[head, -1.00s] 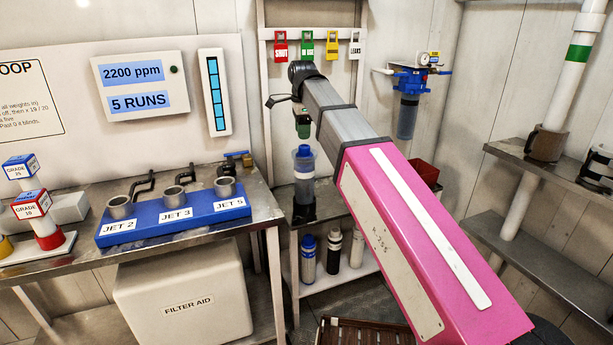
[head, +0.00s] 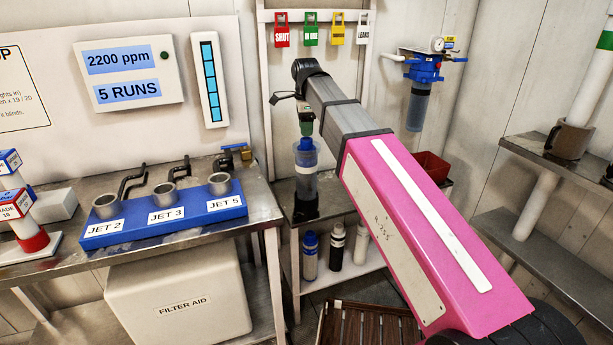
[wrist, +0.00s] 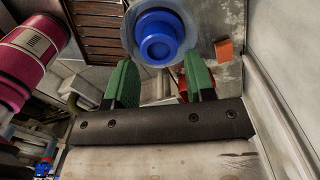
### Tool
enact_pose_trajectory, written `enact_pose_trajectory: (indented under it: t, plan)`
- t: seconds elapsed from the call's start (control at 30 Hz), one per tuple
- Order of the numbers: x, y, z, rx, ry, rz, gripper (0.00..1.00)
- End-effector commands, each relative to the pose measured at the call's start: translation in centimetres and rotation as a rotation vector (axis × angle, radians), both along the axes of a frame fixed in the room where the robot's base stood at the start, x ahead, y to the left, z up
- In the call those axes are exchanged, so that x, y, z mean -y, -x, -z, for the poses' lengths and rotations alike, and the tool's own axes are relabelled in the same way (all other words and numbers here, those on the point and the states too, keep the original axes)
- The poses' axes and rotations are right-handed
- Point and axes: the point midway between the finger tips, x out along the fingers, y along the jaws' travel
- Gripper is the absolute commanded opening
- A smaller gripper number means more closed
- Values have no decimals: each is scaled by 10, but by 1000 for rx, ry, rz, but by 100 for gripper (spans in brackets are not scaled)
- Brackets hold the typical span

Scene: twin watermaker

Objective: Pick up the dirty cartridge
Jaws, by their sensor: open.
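A clear cylinder with a blue cap (head: 305,172) stands upright on the small metal stand, with a dark base. Its blue cap (wrist: 160,36) fills the top middle of the wrist view, inside a clear rim. I cannot tell whether it is the dirty cartridge. My gripper (head: 305,126) has green fingers and is just above the cap in the head view. In the wrist view my gripper (wrist: 160,82) is open, with nothing between its fingers; the cap lies beyond the fingertips.
A blue rack (head: 165,220) with three grey cups is on the left bench. A red bin (head: 432,165) sits right of the stand. A blue-headed filter housing (head: 421,90) hangs on the wall. A brown slatted crate (head: 365,325) is on the floor.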

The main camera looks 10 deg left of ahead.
Motion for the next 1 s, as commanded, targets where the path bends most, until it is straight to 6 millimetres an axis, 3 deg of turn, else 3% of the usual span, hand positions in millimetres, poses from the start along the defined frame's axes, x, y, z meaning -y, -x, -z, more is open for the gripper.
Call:
enact_pose_trajectory:
  t: [0.4, 0.67, 0.77, 1.0]
  plan:
    - [3, 1, 46, -1, 0, -1, 50]
    - [3, 1, 50, 1, 0, -1, 50]
    - [3, 1, 50, 1, 0, -1, 24]
    - [3, 1, 50, 1, 0, -1, 22]
